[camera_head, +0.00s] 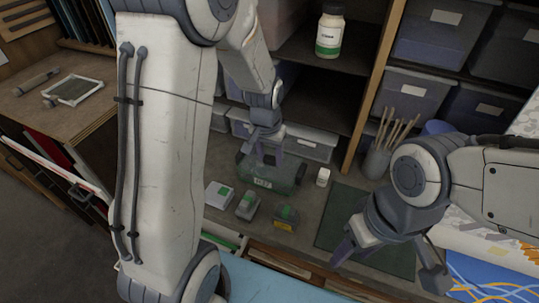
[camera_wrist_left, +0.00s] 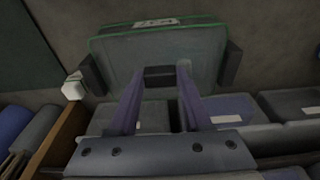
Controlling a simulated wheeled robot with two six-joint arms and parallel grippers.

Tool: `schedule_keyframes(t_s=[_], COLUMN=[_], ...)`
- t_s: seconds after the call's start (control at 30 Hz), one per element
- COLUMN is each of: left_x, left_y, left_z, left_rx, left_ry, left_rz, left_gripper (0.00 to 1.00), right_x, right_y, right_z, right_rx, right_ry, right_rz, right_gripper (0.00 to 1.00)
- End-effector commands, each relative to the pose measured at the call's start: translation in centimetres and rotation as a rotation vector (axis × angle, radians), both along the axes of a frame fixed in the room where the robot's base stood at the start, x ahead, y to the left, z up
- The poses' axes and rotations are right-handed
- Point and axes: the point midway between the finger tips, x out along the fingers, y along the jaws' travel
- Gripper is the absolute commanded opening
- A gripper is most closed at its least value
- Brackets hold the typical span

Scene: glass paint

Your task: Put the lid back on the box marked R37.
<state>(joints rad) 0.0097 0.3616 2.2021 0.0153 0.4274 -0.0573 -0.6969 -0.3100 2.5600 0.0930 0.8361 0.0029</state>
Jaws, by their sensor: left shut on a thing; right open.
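The box marked R37 (camera_head: 264,182) is see-through and greenish, on the worktop below the shelves. In the left wrist view its label (camera_wrist_left: 157,22) appears upside down beside a green rim, with dark clips at both sides. A clear lid (camera_wrist_left: 122,52) with a dark handle appears over the box. My left gripper (camera_head: 269,158) is shut on the handle, which shows between its fingers in the left wrist view (camera_wrist_left: 160,76). I cannot tell whether the lid is seated or just above the rim. My right gripper (camera_head: 388,264) is open and empty above the mat's front right.
A brush cup (camera_head: 377,163) stands behind the mat. Grey drawers (camera_head: 310,145) are behind the box.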

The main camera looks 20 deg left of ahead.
Motion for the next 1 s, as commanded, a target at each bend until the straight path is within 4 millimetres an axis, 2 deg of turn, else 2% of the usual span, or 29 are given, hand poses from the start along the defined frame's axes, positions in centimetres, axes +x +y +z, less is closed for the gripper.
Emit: schedule_keyframes(t_s=[0.37, 0.4, 0.47, 0.67, 0.7, 0.73, 1.0], left_x=[0.0, 0.01, 0.01, 0.01, 0.0, 0.0, 0.0], left_y=[0.0, 0.0, 0.0, 0.0, 0.0, 0.0, 0.0], left_z=[-0.12, -0.12, -0.12, -0.11, -0.12, -0.12, -0.06], left_rx=[0.0, 0.0, 0.0, 0.0, 0.0, 0.0, 0.0], left_ry=[0.0, 0.0, 0.0, 0.0, 0.0, 0.0, 0.0], left_rz=[0.0, 0.0, 0.0, 0.0, 0.0, 0.0, 0.0], left_gripper=[0.0, 0.64, 0.84, 0.84, 0.88, 0.99, 1.0], right_x=[0.0, 0.0, 0.0, 0.0, 0.0, 0.0, 0.0], right_y=[0.0, 0.0, 0.0, 0.0, 0.0, 0.0, 0.01], right_z=[0.03, 0.03, 0.03, 0.03, 0.02, 0.02, 0.08], right_rx=[0.0, 0.0, 0.0, 0.0, 0.0, 0.0, 0.0], right_ry=[0.0, 0.0, 0.0, 0.0, 0.0, 0.0, 0.0], right_rz=[0.0, 0.0, 0.0, 0.0, 0.0, 0.0, 0.0], right_gripper=[0.56, 0.56, 0.56, 0.56, 0.56, 0.56, 0.56])
